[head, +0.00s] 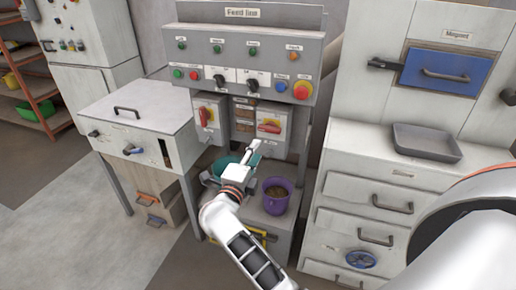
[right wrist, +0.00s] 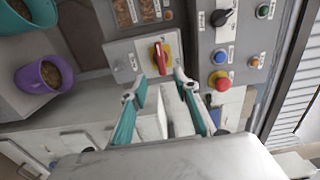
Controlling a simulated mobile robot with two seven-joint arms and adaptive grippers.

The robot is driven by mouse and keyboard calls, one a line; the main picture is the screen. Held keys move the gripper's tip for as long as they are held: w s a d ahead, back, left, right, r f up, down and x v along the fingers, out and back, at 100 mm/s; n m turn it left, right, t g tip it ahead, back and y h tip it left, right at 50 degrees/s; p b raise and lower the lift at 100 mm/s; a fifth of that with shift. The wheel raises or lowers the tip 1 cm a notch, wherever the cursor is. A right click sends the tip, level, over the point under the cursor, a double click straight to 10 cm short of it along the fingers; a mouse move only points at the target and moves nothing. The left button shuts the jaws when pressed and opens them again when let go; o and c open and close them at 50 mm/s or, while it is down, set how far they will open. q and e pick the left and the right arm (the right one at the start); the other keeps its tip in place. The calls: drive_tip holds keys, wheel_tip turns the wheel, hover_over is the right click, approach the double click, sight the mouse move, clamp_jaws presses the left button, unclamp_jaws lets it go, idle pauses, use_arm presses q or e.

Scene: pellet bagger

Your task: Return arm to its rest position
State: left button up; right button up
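My right gripper (head: 254,154) is in front of the feed line panel (head: 250,48), below its button rows. In the right wrist view its two teal fingers (right wrist: 160,88) are spread apart with nothing between them. A grey switch box with a red handle on yellow (head: 270,126) is beyond the fingertips; it also shows in the right wrist view (right wrist: 160,58). I cannot tell from these views whether a finger touches it, but a gap shows in the right wrist view. My left gripper is not in view.
A purple bucket of pellets (head: 276,199) and a teal bucket (head: 221,165) stand below the panel, close to my right forearm. A second switch box (head: 209,117) is to the left. A white drawer cabinet (head: 350,190) with a grey tray (head: 426,143) stands right. Open floor (head: 60,210) lies left.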

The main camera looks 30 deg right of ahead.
drive_tip(key=shift+s, duration=0.1)
idle(0.5)
drive_tip(key=s+a+f+n+t+y, duration=0.45)
drive_tip(key=a+n+y, duration=0.2)
drive_tip(key=n, duration=0.55)
drive_tip(key=s+a+f+n+t+y, duration=0.35)
drive_tip(key=a+f+n+y, duration=0.2)
drive_tip(key=n+y, duration=0.4)
drive_tip(key=s+d+f+n+g, duration=0.1)
drive_tip(key=s+f+n+g, duration=0.8)
drive_tip(key=s+f, duration=0.9)
wheel_tip(320, 180, down, 3)
drive_tip(key=shift+s+d+r+n, duration=0.1)
drive_tip(key=shift+s+d+n, duration=0.1)
drive_tip(key=shift+s+n, duration=0.35)
